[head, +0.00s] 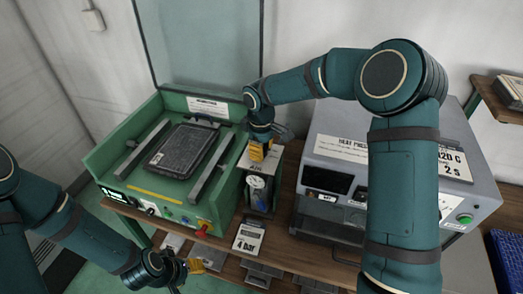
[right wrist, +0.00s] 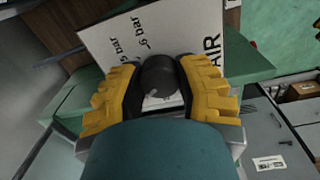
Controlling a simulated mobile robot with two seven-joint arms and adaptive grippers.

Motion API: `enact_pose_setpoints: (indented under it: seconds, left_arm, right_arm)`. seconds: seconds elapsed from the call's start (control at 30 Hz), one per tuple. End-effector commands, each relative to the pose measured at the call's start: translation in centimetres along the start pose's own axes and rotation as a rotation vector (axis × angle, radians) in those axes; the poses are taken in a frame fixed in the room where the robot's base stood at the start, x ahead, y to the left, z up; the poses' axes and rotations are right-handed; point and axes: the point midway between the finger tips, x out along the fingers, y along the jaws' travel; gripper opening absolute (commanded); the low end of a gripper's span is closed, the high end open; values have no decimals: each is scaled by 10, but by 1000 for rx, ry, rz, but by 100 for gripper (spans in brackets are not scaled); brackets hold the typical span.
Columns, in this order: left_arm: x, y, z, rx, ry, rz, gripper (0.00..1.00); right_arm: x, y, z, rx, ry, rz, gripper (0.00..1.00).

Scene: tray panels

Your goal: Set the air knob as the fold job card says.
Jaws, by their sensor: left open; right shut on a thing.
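The dark round air knob (right wrist: 160,78) sits on a white panel (right wrist: 205,28) marked "AIR" with printed bar values, some of them hard to read. My right gripper (right wrist: 160,92) has its yellow fingers on both sides of the knob and is shut on it. In the head view my right gripper (head: 262,150) reaches down over the air unit and hides the knob. A round gauge (head: 257,183) is below it; its reading is too small to tell. A card (head: 250,240) below the gauge reads "4 bar". My left gripper (head: 184,268) is open and empty at lower left.
A green machine (head: 110,160) with a dark tray panel (head: 182,150) stands at left, with a clear upright guard behind. A grey heat press (head: 345,180) stands at right, with a card (head: 455,165) reading about "120 C 2 s". Shelves with flat parts are below.

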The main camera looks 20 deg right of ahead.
Motion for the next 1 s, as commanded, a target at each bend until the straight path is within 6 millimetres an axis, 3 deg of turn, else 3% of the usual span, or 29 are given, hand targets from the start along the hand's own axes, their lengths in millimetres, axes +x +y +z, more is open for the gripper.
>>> enact_pose_setpoints:
  seconds: [0.6,1.0]
  left_arm:
    - [19,-6,2,0,0,-4,47]
    - [22,-7,3,0,0,-5,47]
  right_arm:
    - [1,-1,-1,453,-16,0,0]
    - [1,0,0,593,-22,-1,0]
